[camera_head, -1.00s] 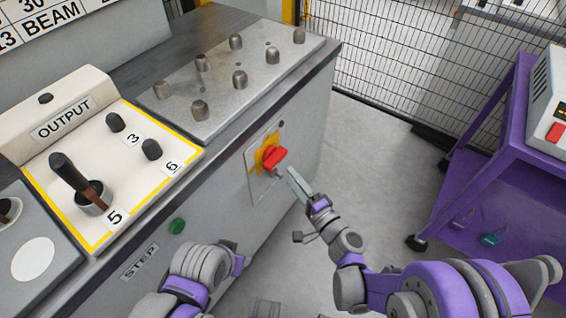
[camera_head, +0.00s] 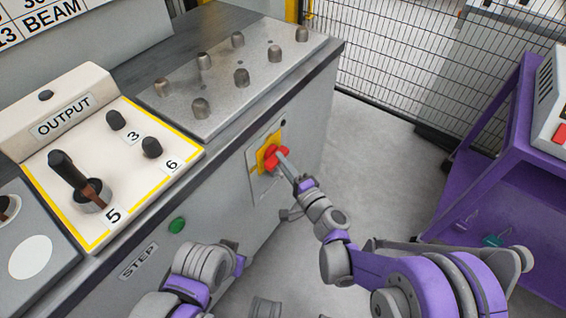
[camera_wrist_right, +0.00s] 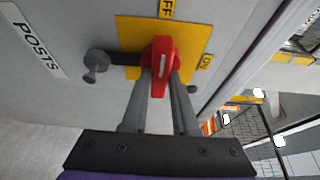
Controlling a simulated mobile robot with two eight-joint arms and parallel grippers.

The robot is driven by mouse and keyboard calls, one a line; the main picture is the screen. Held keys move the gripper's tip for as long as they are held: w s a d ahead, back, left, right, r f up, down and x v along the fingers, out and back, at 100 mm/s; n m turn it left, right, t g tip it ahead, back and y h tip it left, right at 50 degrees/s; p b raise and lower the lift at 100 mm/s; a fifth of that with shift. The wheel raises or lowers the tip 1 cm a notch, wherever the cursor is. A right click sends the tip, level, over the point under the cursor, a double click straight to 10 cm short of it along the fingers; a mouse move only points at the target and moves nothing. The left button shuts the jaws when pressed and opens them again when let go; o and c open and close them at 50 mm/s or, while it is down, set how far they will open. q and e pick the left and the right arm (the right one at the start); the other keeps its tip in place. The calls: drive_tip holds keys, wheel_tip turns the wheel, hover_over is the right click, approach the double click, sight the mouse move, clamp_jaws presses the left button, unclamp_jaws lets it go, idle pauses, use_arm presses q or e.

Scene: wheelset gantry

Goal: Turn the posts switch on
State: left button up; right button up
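The posts switch is a red rotary handle (camera_head: 274,158) on a yellow plate (camera_head: 266,142) on the side of the grey cabinet. In the right wrist view, the red handle (camera_wrist_right: 161,62) lies in line with the OFF label, with the ON label (camera_wrist_right: 206,61) to the right on the yellow plate. My right gripper (camera_wrist_right: 160,85) has its two fingers on either side of the handle's lower part, close to it. Whether they press on it I cannot tell. The same gripper (camera_head: 286,162) reaches the handle in the head view.
The POSTS label (camera_wrist_right: 35,45) is left of the plate. A grey knobbed lever (camera_wrist_right: 98,62) sticks out beside the handle. The OUTPUT panel (camera_head: 110,160) with a joystick tops the cabinet. A green button (camera_head: 177,225) is below. A purple stand (camera_head: 500,150) is right, with clear floor between.

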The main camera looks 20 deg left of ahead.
clamp_jaws()
idle(0.7)
use_arm(q)
drive_tip(key=shift+s, duration=0.15)
use_arm(e)
drive_tip(key=shift+w, duration=0.1)
